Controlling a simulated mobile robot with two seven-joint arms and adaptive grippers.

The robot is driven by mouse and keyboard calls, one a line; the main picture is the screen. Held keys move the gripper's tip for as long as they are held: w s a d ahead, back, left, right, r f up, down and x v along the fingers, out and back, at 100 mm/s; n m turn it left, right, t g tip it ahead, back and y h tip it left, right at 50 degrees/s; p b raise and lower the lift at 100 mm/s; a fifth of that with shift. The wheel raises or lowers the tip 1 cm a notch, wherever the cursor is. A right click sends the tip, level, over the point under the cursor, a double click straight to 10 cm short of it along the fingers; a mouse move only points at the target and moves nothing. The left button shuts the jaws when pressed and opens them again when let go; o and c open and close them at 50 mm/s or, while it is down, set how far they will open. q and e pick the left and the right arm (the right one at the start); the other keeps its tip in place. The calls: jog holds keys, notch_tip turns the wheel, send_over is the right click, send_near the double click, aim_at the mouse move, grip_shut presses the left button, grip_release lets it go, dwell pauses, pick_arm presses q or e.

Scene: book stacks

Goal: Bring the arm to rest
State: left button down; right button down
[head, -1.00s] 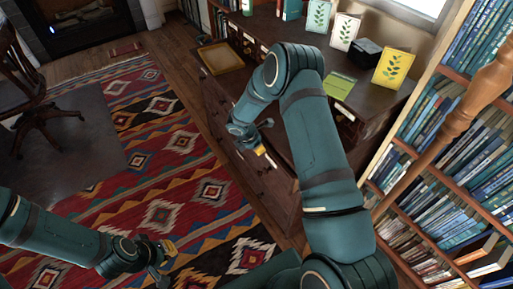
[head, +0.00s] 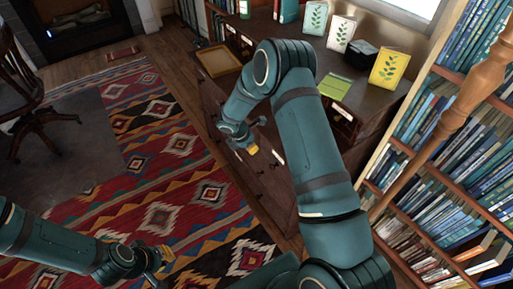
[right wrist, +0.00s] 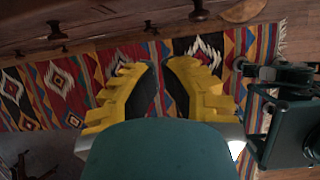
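My right arm (head: 315,145) reaches up and bends over the edge of the dark wooden cabinet. My right gripper (head: 256,136) hangs in front of the cabinet's drawers, with nothing seen in it. In the right wrist view, the yellow fingers of my right gripper (right wrist: 160,70) stand apart, with only rug visible between them. My left arm (head: 50,245) comes in low from the left. My left gripper (head: 163,266) is over the patterned rug, its fingers apart and apparently empty.
The cabinet (head: 368,92) holds a wooden tray (head: 218,60), a green booklet (head: 335,87), a black box (head: 361,54) and a yellow card (head: 389,67). A full bookcase (head: 440,150) stands close on the right. The rug (head: 165,165) is clear; a chair (head: 30,95) stands left.

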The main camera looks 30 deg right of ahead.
jog(key=p+v, duration=0.1)
jog(key=v, duration=0.6)
jog(key=s+a+f+m+y, duration=0.2)
jog(key=s+a+m+y, duration=0.2)
jog(key=s+a+m, duration=0.4)
jog(key=s+a+f+m+t+y, duration=0.1)
jog(key=s+a+f+m+y, duration=0.2)
jog(key=s+a+m, duration=0.6)
jog(key=s+m+y, duration=0.1)
jog(key=s+m, duration=0.2)
jog(key=s, duration=0.3)
jog(key=shift+a+f, duration=0.2)
jog(key=shift+f, duration=0.1)
